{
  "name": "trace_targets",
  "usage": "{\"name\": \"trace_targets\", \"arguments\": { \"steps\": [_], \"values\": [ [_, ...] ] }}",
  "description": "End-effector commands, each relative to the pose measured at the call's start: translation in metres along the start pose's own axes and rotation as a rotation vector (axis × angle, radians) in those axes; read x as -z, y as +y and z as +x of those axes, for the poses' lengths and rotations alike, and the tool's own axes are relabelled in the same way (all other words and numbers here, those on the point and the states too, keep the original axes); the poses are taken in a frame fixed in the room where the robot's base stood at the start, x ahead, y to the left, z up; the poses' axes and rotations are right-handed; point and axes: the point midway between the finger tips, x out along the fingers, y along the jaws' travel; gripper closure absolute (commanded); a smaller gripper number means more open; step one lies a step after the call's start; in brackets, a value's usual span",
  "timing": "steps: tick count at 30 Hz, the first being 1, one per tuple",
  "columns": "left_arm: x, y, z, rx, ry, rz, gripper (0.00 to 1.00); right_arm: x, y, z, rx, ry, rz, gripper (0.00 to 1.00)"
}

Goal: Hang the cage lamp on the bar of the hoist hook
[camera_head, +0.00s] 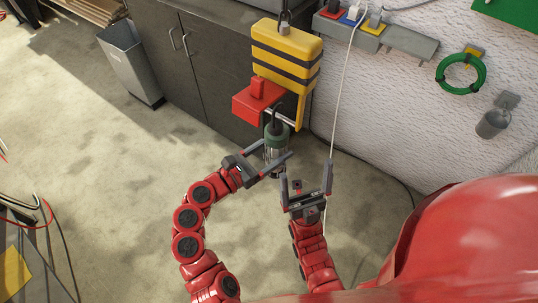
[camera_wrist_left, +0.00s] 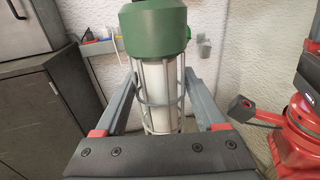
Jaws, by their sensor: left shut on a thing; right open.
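The cage lamp has a green cap (camera_head: 276,132) and a wire cage around a pale tube; it also fills the middle of the left wrist view (camera_wrist_left: 155,28). It hangs upright in my left gripper (camera_head: 275,152), whose fingers lie on both sides of the cage below the cap. The hoist hook (camera_head: 287,52) is a yellow block with black stripes, a red part and a yellow plate. Its pale bar (camera_head: 282,121) is just above the lamp. Whether the lamp's top touches the bar I cannot tell. My right gripper (camera_head: 306,173) is open and empty, right of and below the lamp.
A white cord (camera_head: 339,95) runs down from a wall shelf (camera_head: 400,40) close to my right gripper. A dark cabinet (camera_head: 205,60) stands behind the hoist, with a grey bin (camera_head: 133,68) at its left. The floor at left is largely clear.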

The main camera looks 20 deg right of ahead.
Motion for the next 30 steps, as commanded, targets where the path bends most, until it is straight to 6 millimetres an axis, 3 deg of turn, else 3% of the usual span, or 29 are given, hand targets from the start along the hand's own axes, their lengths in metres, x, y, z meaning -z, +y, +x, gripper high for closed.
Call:
{"name": "trace_targets", "arguments": {
  "steps": [4,15,28,29,30],
  "values": [
    [0.001,0.003,0.012,0.001,-0.004,0.000,1.00,-0.001,0.000,-0.005,0.000,0.000,0.000,0.00],
    [0.025,0.003,0.010,-0.001,-0.003,-0.002,1.00,-0.003,-0.001,-0.018,0.000,0.000,0.000,0.00],
    [0.027,0.003,0.010,-0.001,-0.004,-0.001,1.00,-0.003,-0.001,-0.019,0.000,0.000,0.000,0.00],
    [0.027,0.003,0.010,-0.001,-0.004,-0.001,0.23,-0.003,-0.001,-0.019,0.000,0.000,0.000,0.00],
    [0.027,0.003,0.010,-0.001,-0.003,-0.001,0.15,-0.003,-0.001,-0.019,0.000,0.000,0.000,0.00]
  ]
}}
